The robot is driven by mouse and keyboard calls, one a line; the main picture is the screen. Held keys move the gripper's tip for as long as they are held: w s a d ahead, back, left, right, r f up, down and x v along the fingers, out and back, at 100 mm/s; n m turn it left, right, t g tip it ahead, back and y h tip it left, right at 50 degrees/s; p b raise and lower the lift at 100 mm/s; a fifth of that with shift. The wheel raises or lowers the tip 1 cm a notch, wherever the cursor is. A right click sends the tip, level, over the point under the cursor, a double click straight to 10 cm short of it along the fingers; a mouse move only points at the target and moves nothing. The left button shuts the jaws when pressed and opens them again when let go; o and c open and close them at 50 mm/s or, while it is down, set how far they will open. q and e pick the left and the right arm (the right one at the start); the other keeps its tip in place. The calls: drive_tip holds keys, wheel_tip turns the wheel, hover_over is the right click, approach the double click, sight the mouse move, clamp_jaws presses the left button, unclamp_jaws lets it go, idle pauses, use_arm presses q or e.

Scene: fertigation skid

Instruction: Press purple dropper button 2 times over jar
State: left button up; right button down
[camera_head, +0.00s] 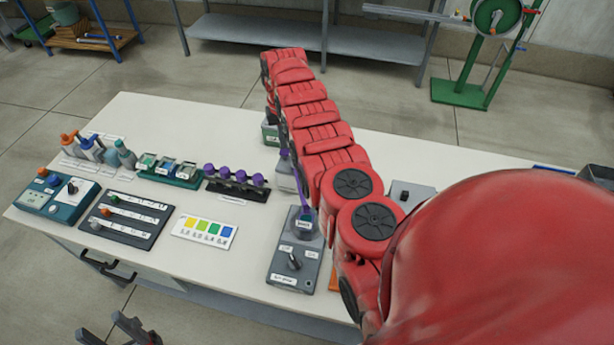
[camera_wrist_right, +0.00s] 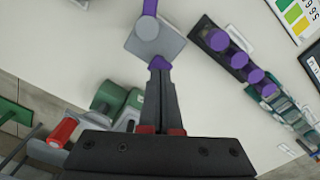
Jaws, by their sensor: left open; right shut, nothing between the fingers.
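A grey dispenser (camera_head: 285,176) stands on the white table, partly hidden by my right arm in the head view. Its purple spout (camera_head: 301,198) reaches toward the small labelled jar (camera_head: 303,227), which sits on a grey stirrer-like base (camera_head: 291,268). The right wrist view shows the dispenser from above, with a square grey body (camera_wrist_right: 170,50) and a purple piece, apparently the button (camera_wrist_right: 160,62). My right gripper (camera_wrist_right: 160,72) is shut and empty, its tips at that purple piece; contact is unclear. My left gripper (camera_head: 118,330) is open, low at the left, away from the table objects.
Several purple-capped vials (camera_head: 237,178) stand in a black rack left of the dispenser. A green tray (camera_head: 172,175), spray bottles (camera_head: 93,150), control panels (camera_head: 122,217) and a colour card (camera_head: 204,231) fill the left side. A green object (camera_head: 270,133) stands behind the dispenser.

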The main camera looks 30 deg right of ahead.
wheel_tip(320, 180, up, 4)
drive_tip(key=shift+r+p, duration=0.1)
drive_tip(key=shift+p, duration=1.15)
drive_tip(key=shift+r, duration=0.9)
